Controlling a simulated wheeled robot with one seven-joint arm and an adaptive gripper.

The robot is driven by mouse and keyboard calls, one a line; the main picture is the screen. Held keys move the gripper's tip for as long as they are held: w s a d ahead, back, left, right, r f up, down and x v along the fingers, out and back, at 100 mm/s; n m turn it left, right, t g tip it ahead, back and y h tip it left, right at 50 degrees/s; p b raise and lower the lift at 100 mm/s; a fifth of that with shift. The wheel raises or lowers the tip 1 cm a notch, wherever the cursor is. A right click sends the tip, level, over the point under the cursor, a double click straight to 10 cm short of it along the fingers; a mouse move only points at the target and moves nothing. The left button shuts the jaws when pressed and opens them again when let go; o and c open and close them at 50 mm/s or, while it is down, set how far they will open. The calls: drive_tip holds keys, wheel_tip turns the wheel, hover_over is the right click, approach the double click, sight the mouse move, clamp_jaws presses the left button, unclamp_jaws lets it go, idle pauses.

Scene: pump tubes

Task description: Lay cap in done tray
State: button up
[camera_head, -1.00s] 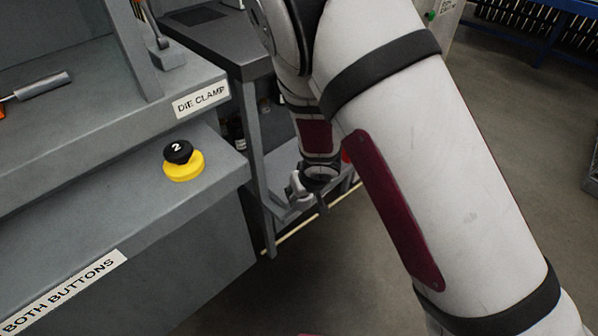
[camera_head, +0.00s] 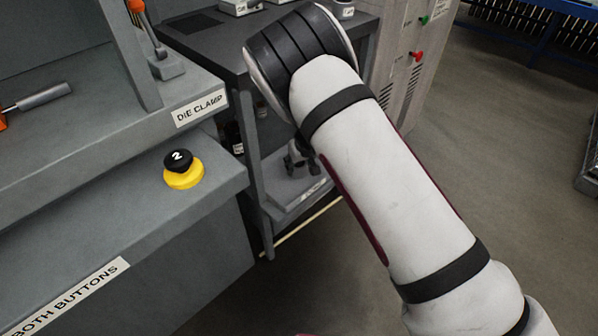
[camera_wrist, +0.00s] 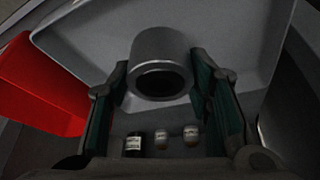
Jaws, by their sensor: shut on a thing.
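My gripper (camera_wrist: 161,80) is shut on the cap (camera_wrist: 161,48), a grey metal cylinder with a dark round opening, held between its two green-lined fingers. A pale grey tray (camera_wrist: 248,32) with raised edges lies behind the cap in the wrist view. I cannot tell whether the cap touches it, and no label on it is readable there. In the head view my gripper (camera_head: 300,160) is a small dark shape above the lower shelf of the grey stand, partly hidden by my arm. The cap cannot be made out there.
A red bin (camera_wrist: 38,85) stands left of the tray. Three small labelled bottles (camera_wrist: 162,139) show between the fingers. The stand's grey top (camera_head: 205,38) overhangs the lower shelf (camera_head: 290,205).

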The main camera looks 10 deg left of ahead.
sight(300, 168)
wheel_tip(300, 168, down, 4)
drive_tip(key=shift+s+r+b, duration=0.1)
drive_tip(key=shift+r+b, duration=0.15)
drive_tip(key=shift+b, duration=0.95)
drive_tip(key=shift+r, duration=0.1)
drive_tip(key=o, duration=1.4)
drive_tip(key=shift+f, duration=0.2)
drive_tip(key=shift+r, duration=0.1)
drive_tip(key=p+v, duration=0.6)
drive_tip(key=v, duration=0.6)
